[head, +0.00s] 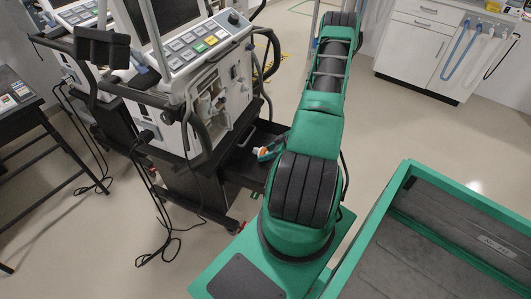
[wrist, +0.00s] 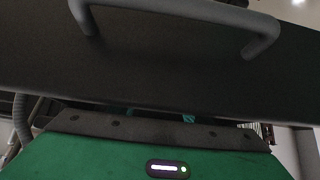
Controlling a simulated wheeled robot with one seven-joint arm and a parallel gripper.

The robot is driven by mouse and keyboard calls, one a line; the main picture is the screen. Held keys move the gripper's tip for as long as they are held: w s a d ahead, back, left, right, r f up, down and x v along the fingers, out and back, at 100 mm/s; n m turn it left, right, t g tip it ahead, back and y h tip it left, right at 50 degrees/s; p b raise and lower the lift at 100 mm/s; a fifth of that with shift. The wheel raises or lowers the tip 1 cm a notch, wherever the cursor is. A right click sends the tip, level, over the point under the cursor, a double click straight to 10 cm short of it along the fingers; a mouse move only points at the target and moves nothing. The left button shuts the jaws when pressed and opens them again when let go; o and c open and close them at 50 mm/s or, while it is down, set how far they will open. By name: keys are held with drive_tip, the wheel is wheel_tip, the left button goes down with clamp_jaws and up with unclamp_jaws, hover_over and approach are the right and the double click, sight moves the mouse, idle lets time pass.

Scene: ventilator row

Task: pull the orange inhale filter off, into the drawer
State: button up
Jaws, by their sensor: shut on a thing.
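The orange inhale filter (head: 263,150) shows small in the head view, with a white end on its left, above the open dark drawer (head: 240,168) at the ventilator's lower right side. My gripper (head: 270,154) is mostly hidden behind my green arm; a teal bit shows against the filter, and the gripper is shut on it. In the wrist view my gripper (wrist: 160,117) shows as a green housing with a dark bar, and small teal bits show behind the bar. The filter cannot be made out there. Whether it touches the drawer cannot be told.
The ventilator (head: 205,95) stands left of my arm, with ports on its side and cables hanging down. A dark panel with a grey bar handle (wrist: 265,35) fills much of the wrist view, close to my gripper. Open floor (head: 395,125) lies right of my arm.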

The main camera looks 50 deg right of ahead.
drive_tip(key=o, duration=1.6)
drive_tip(key=v, duration=1)
drive_tip(key=shift+s+d+r, duration=0.1)
drive_tip(key=shift+s+r, duration=0.05)
drive_tip(key=shift+r, duration=0.15)
drive_tip(key=shift+s+r, duration=0.1)
drive_tip(key=shift+r, duration=3.9)
